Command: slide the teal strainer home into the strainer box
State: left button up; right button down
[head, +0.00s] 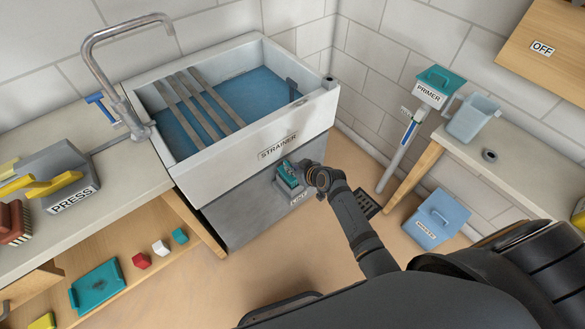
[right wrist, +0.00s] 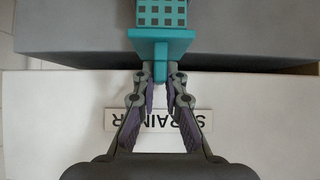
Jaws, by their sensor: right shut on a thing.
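The teal strainer (head: 288,174) is low in front of the sink's front face in the head view. My right gripper (head: 311,174) is shut on its end, with my arm coming up from the lower right. In the right wrist view the fingers (right wrist: 161,82) pinch a small tab below the strainer's flat teal plate (right wrist: 161,43), and its perforated body (right wrist: 163,13) runs off the top edge. A small grey box (head: 287,191) shows close around the strainer; I cannot tell whether the strainer is inside it. The STRAINER label (head: 278,146) is on the white sink front above. My left gripper is out of view.
The white sink (head: 236,143) holds blue water with grey bars across it. A counter with a grey PRESS unit (head: 82,192) stands left. On the right are a PRIMER container (head: 431,92), a clear jug (head: 472,118) and a blue bin (head: 436,220) on the floor.

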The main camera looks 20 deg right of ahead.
jog(key=shift+f+b, duration=1.5)
jog(key=shift+f, duration=0.45)
jog(key=c, duration=1.3)
grip_release()
jog(key=shift+c, duration=0.2)
jog(key=v, duration=1.2)
